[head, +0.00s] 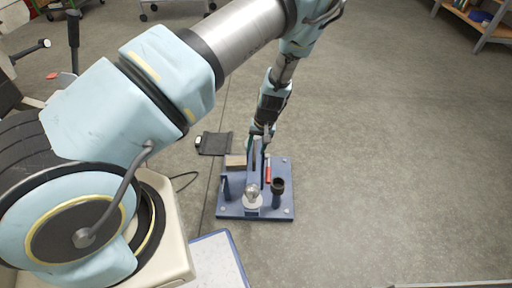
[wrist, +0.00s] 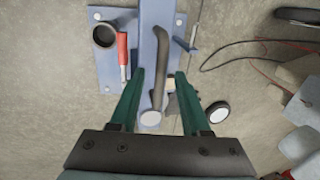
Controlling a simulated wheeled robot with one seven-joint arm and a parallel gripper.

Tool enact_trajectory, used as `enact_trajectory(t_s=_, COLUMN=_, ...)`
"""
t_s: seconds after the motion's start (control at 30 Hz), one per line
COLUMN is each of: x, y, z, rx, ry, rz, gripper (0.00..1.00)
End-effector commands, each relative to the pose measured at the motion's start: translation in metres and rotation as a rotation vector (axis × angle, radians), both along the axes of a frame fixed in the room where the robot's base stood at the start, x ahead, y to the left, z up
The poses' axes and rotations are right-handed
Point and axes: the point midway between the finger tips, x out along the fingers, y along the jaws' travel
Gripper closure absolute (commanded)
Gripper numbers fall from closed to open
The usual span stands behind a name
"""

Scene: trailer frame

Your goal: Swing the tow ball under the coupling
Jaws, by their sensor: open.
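The blue trailer frame (head: 228,211) stands on the floor in the head view. A silver ball (head: 252,190), which looks like the tow ball, sits on a pale round base near its front edge. A dark cup on a blue post (head: 278,186) stands to its right and may be the coupling; it also shows in the wrist view (wrist: 104,35). My gripper (head: 260,144) is over the back of the frame. In the wrist view my open gripper (wrist: 159,82) has a dark bent bar (wrist: 158,70) with a pale round end between its green fingers. Contact is unclear.
A red handle (wrist: 123,50) lies beside the cup. A wooden block (head: 235,160) is at the frame's back left. Floor to the right is clear.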

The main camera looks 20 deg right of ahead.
Motion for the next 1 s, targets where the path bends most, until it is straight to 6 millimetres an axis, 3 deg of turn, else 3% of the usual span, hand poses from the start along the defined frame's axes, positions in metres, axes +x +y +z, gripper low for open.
enact_trajectory(t_s=0.07, x=0.0, y=0.0, z=0.0002, rx=0.0, ry=0.0, rz=0.0, gripper=0.53)
enact_trajectory(t_s=0.5, x=0.0, y=0.0001, z=0.0004, rx=0.0, ry=0.0, rz=0.0, gripper=1.0)
enact_trajectory(t_s=1.0, x=-0.0001, y=0.0, z=0.0005, rx=0.0, ry=0.0, rz=0.0, gripper=1.0)
